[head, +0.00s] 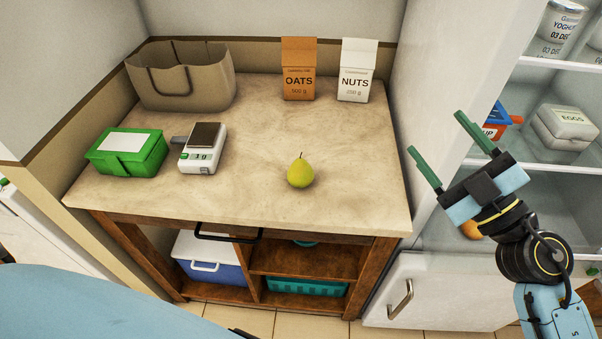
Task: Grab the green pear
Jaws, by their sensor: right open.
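A yellow-green pear (300,172) stands upright on the stone countertop (240,205), right of the middle and near the front edge. My right gripper (443,142) is to the right of the counter, in front of the open fridge. Its two green fingers are spread apart with nothing between them, and they point up and left. It is well apart from the pear. My left gripper is not in view.
An oats carton (299,70) and a nuts carton (357,71) stand at the back. The fridge shelves (550,183) hold eggs (565,128) and other food. The counter around the pear is clear.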

